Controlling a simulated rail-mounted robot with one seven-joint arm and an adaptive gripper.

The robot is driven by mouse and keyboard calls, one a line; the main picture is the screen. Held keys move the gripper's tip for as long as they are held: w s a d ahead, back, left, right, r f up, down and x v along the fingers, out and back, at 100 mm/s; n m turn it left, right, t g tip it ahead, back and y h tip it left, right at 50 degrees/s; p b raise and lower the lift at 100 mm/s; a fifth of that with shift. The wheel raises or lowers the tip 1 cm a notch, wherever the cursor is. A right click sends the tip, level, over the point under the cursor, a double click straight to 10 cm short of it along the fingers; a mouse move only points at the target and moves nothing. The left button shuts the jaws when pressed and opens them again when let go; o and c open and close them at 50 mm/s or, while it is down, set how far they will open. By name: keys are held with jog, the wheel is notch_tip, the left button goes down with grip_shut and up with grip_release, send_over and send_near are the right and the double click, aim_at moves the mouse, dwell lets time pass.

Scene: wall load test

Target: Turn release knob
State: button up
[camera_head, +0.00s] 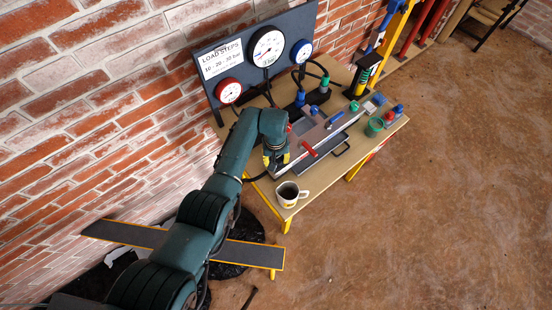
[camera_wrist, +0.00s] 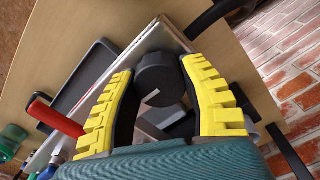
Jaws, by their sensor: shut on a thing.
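The release knob (camera_wrist: 158,80) is a dark, round, faceted knob in the wrist view. It sits between the two yellow-ridged fingers of my gripper (camera_wrist: 160,92), which are shut on it. In the head view my gripper (camera_head: 275,158) is at the near left end of the grey pump unit on the table. My arm and gripper hide the knob there. A red-handled lever (camera_head: 309,149) lies just right of my gripper, and its red grip (camera_wrist: 54,117) shows at the left in the wrist view.
A mug (camera_head: 289,195) stands on the table's (camera_head: 318,187) near edge. A gauge board (camera_head: 240,68) with several dials stands behind. Black hoses run from it to the pump area. A blue-handled valve, a green cup (camera_head: 374,127) and small fittings sit to the right.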

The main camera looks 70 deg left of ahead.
aim_at(276, 159)
jog(key=shift+d+f+n, duration=0.1)
jog(key=shift+f+n, duration=0.05)
jog(key=shift+n, duration=0.15)
jog(key=o, duration=1.2)
jog(key=shift+o, duration=0.2)
jog(key=shift+r, duration=0.45)
notch_tip(276, 159, up, 11)
jog(key=shift+r, duration=0.15)
jog(key=shift+s, duration=0.1)
